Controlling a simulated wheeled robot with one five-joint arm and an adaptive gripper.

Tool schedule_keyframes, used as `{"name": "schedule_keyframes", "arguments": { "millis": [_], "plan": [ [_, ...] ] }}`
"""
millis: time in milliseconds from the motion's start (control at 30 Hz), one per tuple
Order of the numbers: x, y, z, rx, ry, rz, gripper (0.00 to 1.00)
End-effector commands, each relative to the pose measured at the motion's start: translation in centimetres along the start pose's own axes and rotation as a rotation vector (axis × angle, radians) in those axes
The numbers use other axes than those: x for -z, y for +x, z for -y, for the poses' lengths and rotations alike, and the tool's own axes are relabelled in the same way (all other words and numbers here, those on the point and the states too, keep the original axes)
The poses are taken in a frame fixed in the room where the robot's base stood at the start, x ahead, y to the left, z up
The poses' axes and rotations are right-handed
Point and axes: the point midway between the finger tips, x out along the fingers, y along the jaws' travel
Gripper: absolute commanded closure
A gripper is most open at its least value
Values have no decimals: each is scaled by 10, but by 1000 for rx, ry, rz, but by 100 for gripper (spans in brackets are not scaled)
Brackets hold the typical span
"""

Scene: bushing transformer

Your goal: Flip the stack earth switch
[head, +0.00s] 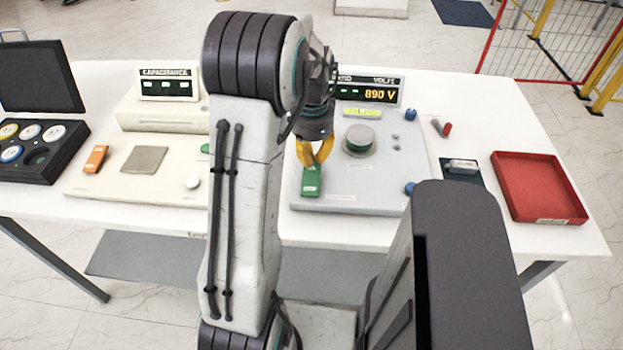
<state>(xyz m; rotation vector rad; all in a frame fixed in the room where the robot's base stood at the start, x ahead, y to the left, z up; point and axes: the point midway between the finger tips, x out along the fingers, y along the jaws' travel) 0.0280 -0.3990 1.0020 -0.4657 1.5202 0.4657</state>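A green rocker-like switch (311,183) sits at the front left of the grey panel (350,203) on the table. It appears to be the earth switch, but its label is too small to read. My gripper (316,164) has yellow fingers and points down just behind and above the far end of the green switch. The fingers converge to a narrow V and look shut. Whether the tips touch the switch cannot be told. An orange switch (96,159) sits on the cream panel (110,187) at left.
A red tray (539,187) stands at right. An open black case (38,153) with discs stands at left. My arm hides the middle of the table.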

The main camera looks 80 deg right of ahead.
Motion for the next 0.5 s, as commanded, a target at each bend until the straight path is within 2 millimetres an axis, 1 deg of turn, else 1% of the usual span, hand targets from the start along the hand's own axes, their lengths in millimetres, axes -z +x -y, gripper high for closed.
{"name": "schedule_keyframes", "arguments": {
  "millis": [500],
  "plan": [
    [0, 8, 0, 0, 0, 0, 100]
  ]
}}
